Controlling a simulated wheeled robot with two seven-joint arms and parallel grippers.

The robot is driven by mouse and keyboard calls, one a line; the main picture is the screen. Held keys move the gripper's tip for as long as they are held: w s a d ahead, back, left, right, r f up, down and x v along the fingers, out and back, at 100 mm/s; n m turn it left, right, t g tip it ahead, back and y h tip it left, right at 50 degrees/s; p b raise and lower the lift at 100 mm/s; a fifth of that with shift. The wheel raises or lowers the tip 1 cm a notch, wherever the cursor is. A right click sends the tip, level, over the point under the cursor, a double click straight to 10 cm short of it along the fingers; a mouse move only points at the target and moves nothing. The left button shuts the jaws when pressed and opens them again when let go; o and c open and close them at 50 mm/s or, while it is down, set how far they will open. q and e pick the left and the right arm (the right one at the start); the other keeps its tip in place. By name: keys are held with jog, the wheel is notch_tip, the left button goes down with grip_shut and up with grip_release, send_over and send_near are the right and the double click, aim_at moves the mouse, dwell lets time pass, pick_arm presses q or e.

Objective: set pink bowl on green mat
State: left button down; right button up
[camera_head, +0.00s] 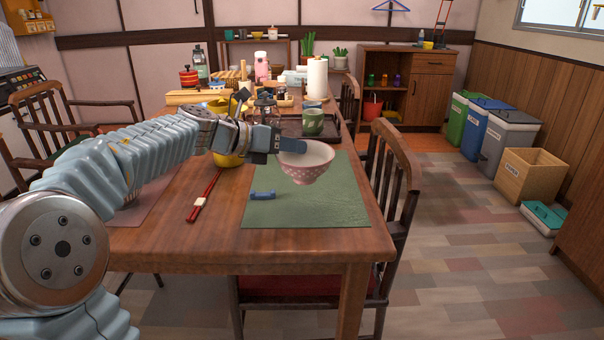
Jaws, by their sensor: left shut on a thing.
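The pink bowl (307,168), with a pale inside and light dots, is held upright above the green mat (320,208). My left gripper (292,148) reaches in from the left and is shut on the bowl's left rim. The bowl appears above the back middle of the mat; the exact gap beneath it is hard to tell. The green mat lies flat on the right front part of the wooden table. My right gripper is not in view.
A small blue chopstick rest (262,195) lies on the mat's left part. Red chopsticks (205,196) lie left of the mat. A yellow bowl (228,158) is partly behind my arm. A green cup (313,122) stands on a dark tray behind the mat. A chair (392,185) stands at the right.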

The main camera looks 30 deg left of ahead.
pick_arm(q)
jog(key=shift+w+d+f, duration=0.3)
jog(key=shift+w+f, duration=0.15)
jog(key=shift+f, duration=0.2)
jog(key=f, duration=0.1)
jog(key=w+f+b, duration=0.1)
jog(key=d+f, duration=0.1)
jog(key=f, duration=0.1)
jog(key=shift+w+b, duration=0.15)
jog(key=shift+b, duration=0.2)
jog(key=shift+f, duration=0.4)
jog(key=shift+f, duration=0.1)
jog(key=c, duration=0.9)
grip_release()
jog(key=shift+c, duration=0.2)
jog(key=shift+a, duration=0.1)
jog(key=v, duration=1.2)
jog(key=shift+p, duration=0.3)
